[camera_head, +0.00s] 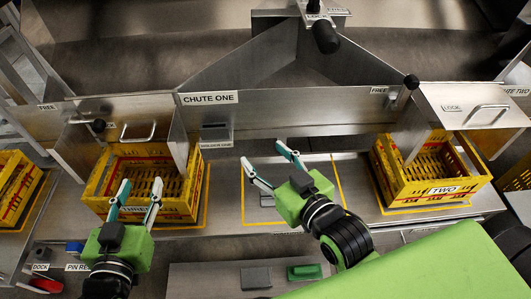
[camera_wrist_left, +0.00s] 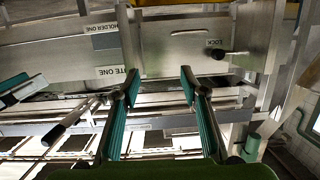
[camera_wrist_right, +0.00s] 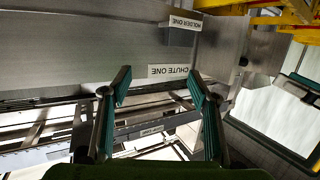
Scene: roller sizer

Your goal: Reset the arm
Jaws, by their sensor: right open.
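My left gripper (camera_head: 137,200) is open in the head view, its fingers in front of the yellow crate marked THREE (camera_head: 190,207).
A yellow crate marked TWO (camera_head: 408,190) stands at the right. Another yellow crate (camera_head: 20,190) is at the far left. The metal chute wall (camera_head: 300,116) runs behind the bench. A grey block (camera_head: 256,278) and a green block (camera_head: 305,272) lie at the front.

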